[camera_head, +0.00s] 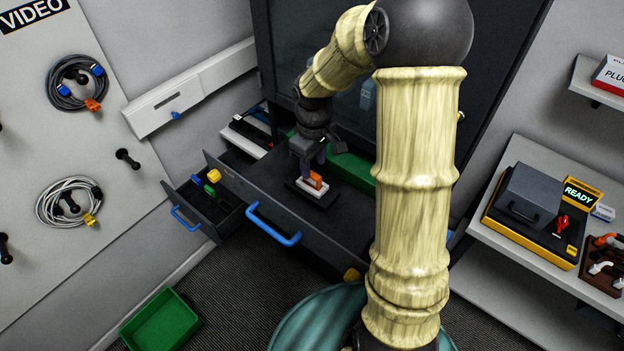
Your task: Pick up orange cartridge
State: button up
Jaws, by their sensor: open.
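The orange cartridge (315,180) stands upright in a small black and white holder (312,197) on the dark surface near the middle of the view. My gripper (313,164) points down right over it and is open. Its fingers are dark and small here. They partly hide the cartridge's top, and I cannot tell whether they touch it.
An open drawer (236,216) with a blue handle holds green and yellow items. Another blue handle (273,226) is on the front. A green bin (160,322) is on the floor. A shelf with a "READY" device (535,208) stands right.

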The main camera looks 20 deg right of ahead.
aim_at(312, 173)
jog(key=shift+w+f+p, duration=0.15)
jog(key=shift+f+p, duration=0.4)
jog(key=shift+f, duration=0.75)
jog(key=shift+w+f+p, duration=0.15)
jog(key=shift+f+p, duration=0.35)
jog(key=shift+f, duration=0.75)
grip_shut()
